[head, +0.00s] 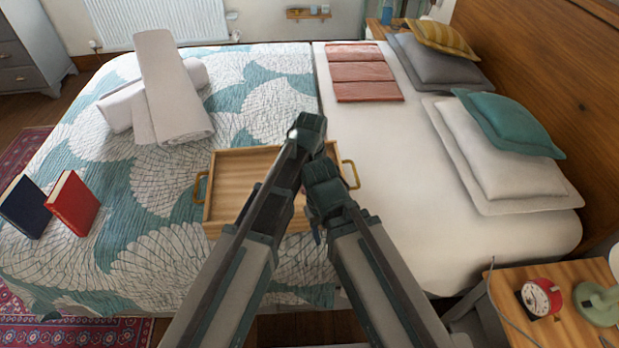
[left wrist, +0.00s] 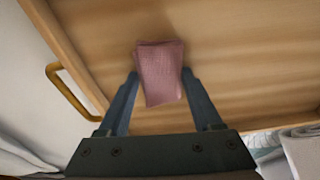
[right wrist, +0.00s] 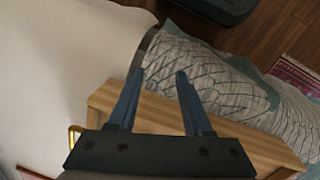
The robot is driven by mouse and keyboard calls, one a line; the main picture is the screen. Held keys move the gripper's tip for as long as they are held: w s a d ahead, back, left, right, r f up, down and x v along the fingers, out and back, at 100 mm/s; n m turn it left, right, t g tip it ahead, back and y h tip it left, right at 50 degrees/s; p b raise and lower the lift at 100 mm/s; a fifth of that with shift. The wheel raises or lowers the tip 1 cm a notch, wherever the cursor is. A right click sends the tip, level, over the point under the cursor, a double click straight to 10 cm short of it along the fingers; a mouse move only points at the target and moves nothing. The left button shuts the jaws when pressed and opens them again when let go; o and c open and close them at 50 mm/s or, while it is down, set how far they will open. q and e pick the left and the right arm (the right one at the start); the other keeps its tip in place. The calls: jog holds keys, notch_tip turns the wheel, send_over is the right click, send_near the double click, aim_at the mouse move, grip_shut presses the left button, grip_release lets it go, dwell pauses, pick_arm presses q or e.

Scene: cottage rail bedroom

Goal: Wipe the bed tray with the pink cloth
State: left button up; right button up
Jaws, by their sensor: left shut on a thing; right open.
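The wooden bed tray (head: 232,183) lies on the bed, with a brass handle (head: 351,174) at its right end and another at its left. My left gripper (left wrist: 160,78) is shut on the folded pink cloth (left wrist: 160,88) over the tray's floor; I cannot tell whether the cloth touches the wood. In the head view my arms hide the cloth and part of the tray. My right gripper (right wrist: 158,78) is open and empty near the tray's front wall (right wrist: 160,112).
Rolled white towels (head: 165,95) lie on the bed behind and left of the tray. A red book (head: 73,203) and a dark book (head: 27,207) stand at the left. Pillows (head: 500,160) lie at the right. A nightstand (head: 515,325) holds a red clock (head: 541,297).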

pick_arm(q)
jog(key=shift+w+d, duration=0.35)
jog(key=shift+d, duration=0.5)
pick_arm(e)
jog(key=shift+w+a, duration=0.15)
jog(key=shift+a, duration=0.45)
pick_arm(q)
jog(key=shift+a, duration=0.3)
jog(key=shift+s+a, duration=0.1)
jog(key=shift+a, duration=1)
jog(key=shift+s+a, duration=0.25)
jog(key=shift+a, duration=0.5)
jog(key=shift+s+a, duration=0.2)
jog(key=shift+a, duration=1.5)
pick_arm(e)
jog(key=shift+s+d+f, duration=0.1)
jog(key=shift+s+d, duration=0.1)
pick_arm(q)
jog(key=shift+a, duration=0.1)
jog(key=shift+s+a, duration=0.1)
jog(key=shift+a, duration=1.65)
pick_arm(e)
jog(key=shift+a, duration=0.1)
pick_arm(q)
jog(key=shift+d+r, duration=0.1)
jog(key=shift+r, duration=0.05)
pick_arm(e)
jog(key=shift+r, duration=0.25)
